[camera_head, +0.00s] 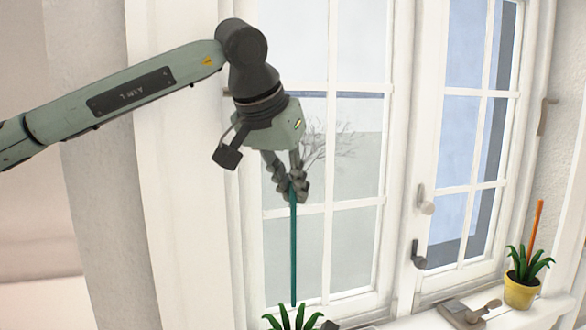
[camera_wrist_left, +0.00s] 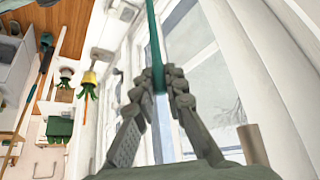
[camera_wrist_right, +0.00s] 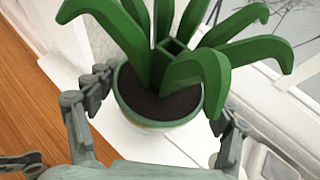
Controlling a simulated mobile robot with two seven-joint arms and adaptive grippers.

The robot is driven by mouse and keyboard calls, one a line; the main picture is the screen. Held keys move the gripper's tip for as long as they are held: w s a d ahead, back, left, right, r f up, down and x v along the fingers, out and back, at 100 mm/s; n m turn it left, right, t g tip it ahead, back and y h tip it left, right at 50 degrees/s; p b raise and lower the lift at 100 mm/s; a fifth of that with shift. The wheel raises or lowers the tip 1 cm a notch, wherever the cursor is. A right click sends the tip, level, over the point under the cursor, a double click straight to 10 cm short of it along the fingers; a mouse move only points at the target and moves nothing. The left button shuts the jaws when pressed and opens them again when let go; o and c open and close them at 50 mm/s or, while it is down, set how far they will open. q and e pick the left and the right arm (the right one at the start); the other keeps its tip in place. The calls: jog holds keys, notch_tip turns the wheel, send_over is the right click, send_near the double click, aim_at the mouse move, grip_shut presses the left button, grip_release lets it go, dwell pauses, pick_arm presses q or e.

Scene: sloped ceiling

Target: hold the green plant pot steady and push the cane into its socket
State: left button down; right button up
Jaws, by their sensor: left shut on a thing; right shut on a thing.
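My left gripper (camera_head: 295,187) is shut on the upper part of the teal cane (camera_head: 293,250), which hangs nearly upright. The cane also shows between the fingers in the left wrist view (camera_wrist_left: 154,40). Its lower end is close to the leaves (camera_head: 290,320) of a plant at the bottom edge of the head view. In the right wrist view, my right gripper (camera_wrist_right: 162,100) is shut on the green plant pot (camera_wrist_right: 127,105), a finger on each side. The pot holds dark soil, thick leaves and a square green socket (camera_wrist_right: 172,47). No cane shows in the socket there.
A yellow pot (camera_head: 520,292) with a plant and an orange cane (camera_head: 535,225) stands on the sill (camera_head: 555,308) at the right. Window handles (camera_head: 426,203) stick out from the white window frame behind. A metal latch (camera_head: 470,310) lies on the sill between.

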pick_arm(q)
jog(key=shift+f, duration=0.15)
send_over(292, 248)
jog(key=shift+w+f, duration=0.15)
jog(key=shift+f, duration=2.6)
jog(key=shift+f, duration=2.85)
jog(key=c, duration=1.5)
grip_release()
jog(key=v, duration=1.2)
